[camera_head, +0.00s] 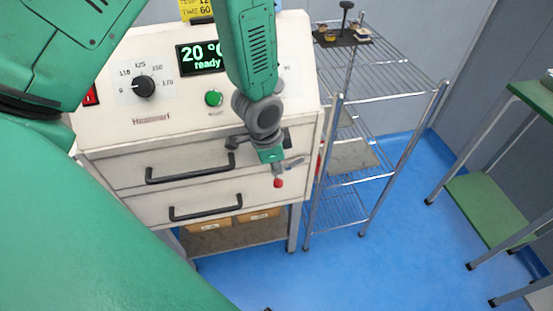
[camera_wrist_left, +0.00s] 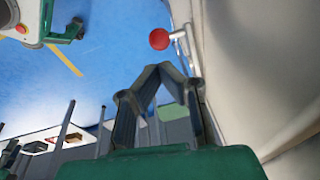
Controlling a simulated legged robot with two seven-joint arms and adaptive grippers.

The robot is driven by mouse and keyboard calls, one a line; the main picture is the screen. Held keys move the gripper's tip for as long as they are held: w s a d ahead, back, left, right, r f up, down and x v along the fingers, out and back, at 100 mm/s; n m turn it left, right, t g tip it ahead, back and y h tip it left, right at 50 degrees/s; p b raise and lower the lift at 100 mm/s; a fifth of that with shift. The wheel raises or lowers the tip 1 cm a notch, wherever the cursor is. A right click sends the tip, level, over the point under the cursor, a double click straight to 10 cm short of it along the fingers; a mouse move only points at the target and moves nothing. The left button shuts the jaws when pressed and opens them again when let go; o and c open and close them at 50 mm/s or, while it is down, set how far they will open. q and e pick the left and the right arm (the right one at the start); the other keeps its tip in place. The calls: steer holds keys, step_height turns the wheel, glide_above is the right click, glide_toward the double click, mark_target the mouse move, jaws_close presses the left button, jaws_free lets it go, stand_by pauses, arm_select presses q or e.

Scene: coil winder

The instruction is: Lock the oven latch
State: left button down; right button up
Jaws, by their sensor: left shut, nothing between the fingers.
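The oven latch shows in the head view as a small metal lever with a red ball knob (camera_head: 278,183), at the right front edge of the oven (camera_head: 120,143). My left gripper (camera_head: 275,166) points down just above the knob, its fingers mostly hidden behind its own green body. In the left wrist view my left gripper (camera_wrist_left: 161,69) is shut and empty, its fingertips meeting. The red knob (camera_wrist_left: 159,39) lies just beyond the tips there, with its metal lever to the right along the pale oven side. I cannot tell whether they touch. My right gripper is not in view.
The oven panel has a dial (camera_head: 143,86), a green button (camera_head: 214,98) and a display (camera_head: 201,57) reading 20 °C, ready. Two black handles (camera_head: 205,212) cross its front. A wire shelf rack (camera_head: 400,95) stands close on the right. Blue floor (camera_head: 345,265) is clear in front.

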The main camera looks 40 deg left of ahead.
arm_select(q)
steer(key=s+a+r, duration=0.3)
steer(key=s+r, duration=0.1)
steer(key=r, duration=0.2)
steer(key=shift+s+r, duration=0.35)
steer(key=shift+s, duration=0.05)
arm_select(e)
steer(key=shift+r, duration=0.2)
